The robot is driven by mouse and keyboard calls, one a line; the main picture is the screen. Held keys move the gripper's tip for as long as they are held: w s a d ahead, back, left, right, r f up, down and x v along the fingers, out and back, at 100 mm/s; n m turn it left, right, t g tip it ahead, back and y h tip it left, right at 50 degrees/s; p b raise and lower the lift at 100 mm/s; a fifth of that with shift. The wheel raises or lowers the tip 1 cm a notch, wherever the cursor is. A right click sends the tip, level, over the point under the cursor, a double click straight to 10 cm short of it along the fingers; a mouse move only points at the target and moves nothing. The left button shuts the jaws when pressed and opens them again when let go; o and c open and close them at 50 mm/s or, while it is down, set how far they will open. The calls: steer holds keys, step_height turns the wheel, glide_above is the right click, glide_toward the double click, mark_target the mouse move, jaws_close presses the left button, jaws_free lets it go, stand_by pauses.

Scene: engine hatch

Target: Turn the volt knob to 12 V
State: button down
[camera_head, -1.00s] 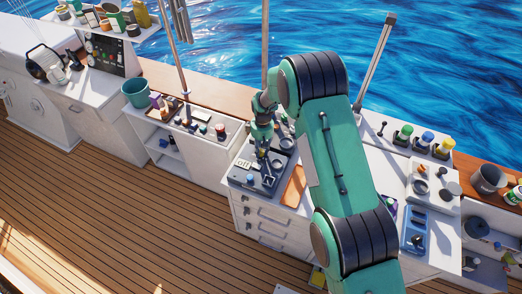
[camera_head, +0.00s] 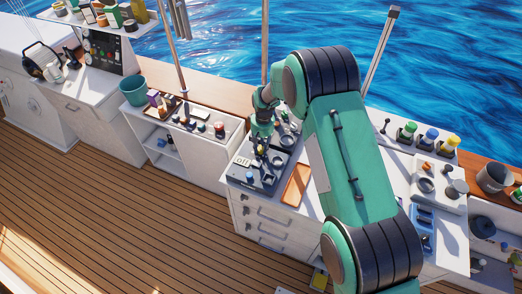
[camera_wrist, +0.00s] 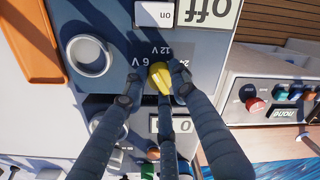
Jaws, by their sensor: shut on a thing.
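The yellow volt knob (camera_wrist: 160,76) sits on a grey panel in the wrist view. The labels 6 V, 12 V and a partly covered 24 appear upside down around it. My gripper (camera_wrist: 157,86) is shut on the knob, with dark fingers on both sides and another finger below it in the picture. I cannot tell for certain which label the knob points to. In the head view, my gripper (camera_head: 262,146) is down at the panel (camera_head: 246,177) on the white cabinet, and the knob is small there and largely covered by the fingers.
An off display (camera_wrist: 208,12) and a white "on" switch (camera_wrist: 154,14) lie close to the knob. A round ring (camera_wrist: 88,56) and an orange tray (camera_wrist: 30,42) are at left. The deck (camera_head: 130,220) is clear.

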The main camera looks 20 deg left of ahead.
mark_target(262, 148)
steer(key=m+b, duration=0.2)
steer(key=m, duration=0.3)
steer(key=shift+m, duration=0.4)
steer(key=c, duration=1.4)
jaws_free()
steer(key=shift+w+d+r, duration=0.1)
steer(key=shift+d+r, duration=0.05)
steer(key=shift+r, duration=2.85)
steer(key=shift+d+r, duration=0.1)
steer(key=shift+r, duration=2.9)
